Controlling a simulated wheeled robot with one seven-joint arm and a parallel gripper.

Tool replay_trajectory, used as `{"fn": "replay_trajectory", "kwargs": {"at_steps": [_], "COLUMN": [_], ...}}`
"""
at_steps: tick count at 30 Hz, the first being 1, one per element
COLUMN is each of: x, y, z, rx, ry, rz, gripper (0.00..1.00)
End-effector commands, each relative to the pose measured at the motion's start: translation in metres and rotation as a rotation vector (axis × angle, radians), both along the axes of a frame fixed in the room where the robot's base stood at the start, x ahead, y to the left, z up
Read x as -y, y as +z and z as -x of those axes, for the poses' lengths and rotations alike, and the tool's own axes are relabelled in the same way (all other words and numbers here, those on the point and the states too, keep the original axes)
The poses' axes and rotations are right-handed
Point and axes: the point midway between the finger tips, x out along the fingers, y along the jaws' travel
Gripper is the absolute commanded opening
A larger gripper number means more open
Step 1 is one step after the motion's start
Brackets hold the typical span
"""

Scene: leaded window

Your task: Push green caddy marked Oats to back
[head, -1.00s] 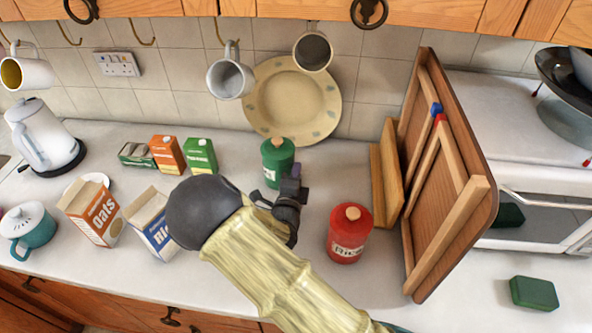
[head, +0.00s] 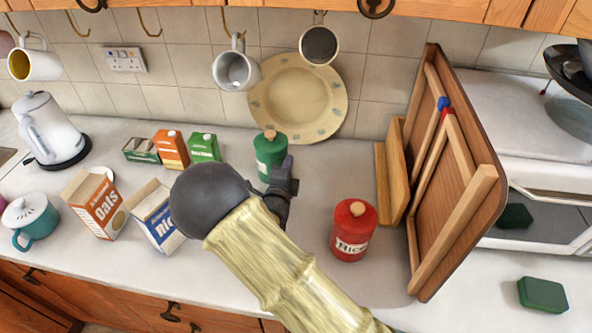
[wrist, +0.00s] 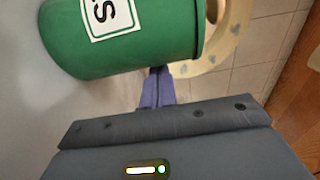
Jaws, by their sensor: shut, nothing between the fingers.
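The green caddy (head: 271,158) with a cork-coloured knob stands upright on the worktop near the back wall, in front of the cream plate. In the wrist view the caddy (wrist: 140,50) fills the upper left, and its white label shows only the letter end "S". My gripper (head: 287,170) is shut and empty at the caddy's front right side. In the wrist view the shut fingertips (wrist: 158,78) meet the caddy's edge; they look touching or very nearly so. My arm hides part of the worktop in front of the caddy.
A red caddy marked Rice (head: 352,237) stands to the right, nearer the front. The cream plate (head: 298,97) leans on the tiled wall. Wooden boards (head: 450,190) stand at right. Several cartons, including a green one (head: 204,148), stand left. A mug (head: 236,70) hangs above.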

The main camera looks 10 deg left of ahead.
Motion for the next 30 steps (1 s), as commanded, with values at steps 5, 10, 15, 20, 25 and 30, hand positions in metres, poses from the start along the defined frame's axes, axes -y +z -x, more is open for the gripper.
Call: {"fn": "replay_trajectory", "kwargs": {"at_steps": [5, 10, 15, 20, 25, 30], "x": [0.000, 0.008, 0.032, 0.031, 0.028, 0.028], "y": [0.000, -0.002, -0.004, -0.003, -0.002, -0.002], "z": [0.000, 0.002, 0.008, 0.036, 0.070, 0.098], "rx": [0.001, 0.001, 0.000, -0.001, -0.001, -0.001], "ry": [0.001, -0.001, -0.002, 0.011, 0.013, 0.009], "rz": [0.000, -0.001, -0.001, -0.002, -0.002, -0.002], "gripper": [0.00, 0.00, 0.00, 0.00, 0.00, 0.00]}}
